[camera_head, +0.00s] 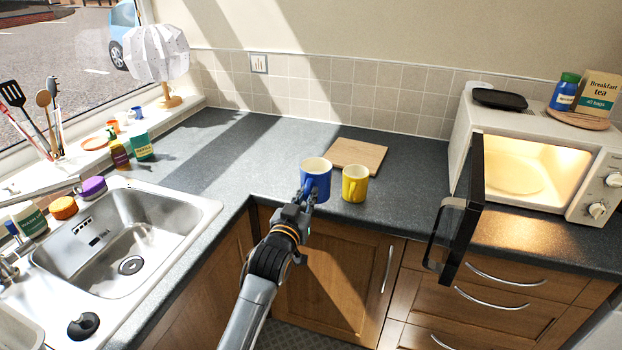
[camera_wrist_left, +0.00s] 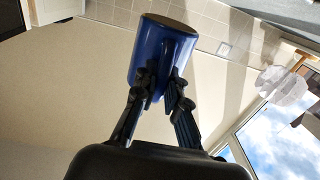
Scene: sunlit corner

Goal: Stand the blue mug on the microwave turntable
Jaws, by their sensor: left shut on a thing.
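The blue mug (camera_head: 318,176) is upright near the front edge of the counter in the head view, left of a yellow mug. My left gripper (camera_head: 306,197) is at its near side, shut on its handle. The left wrist view shows the blue mug (camera_wrist_left: 160,55) between the fingers of my left gripper (camera_wrist_left: 163,90). I cannot tell whether the mug's base touches the counter. The microwave (camera_head: 590,160) stands at the right with its door (camera_head: 468,205) open. The turntable (camera_head: 512,177) shows pale inside the lit cavity. My right gripper is not in view.
The yellow mug (camera_head: 355,184) stands close to the right of the blue mug. A wooden board (camera_head: 357,154) lies behind them. The open door juts forward over the counter edge. The sink (camera_head: 130,245) is at the left. Counter between yellow mug and door is clear.

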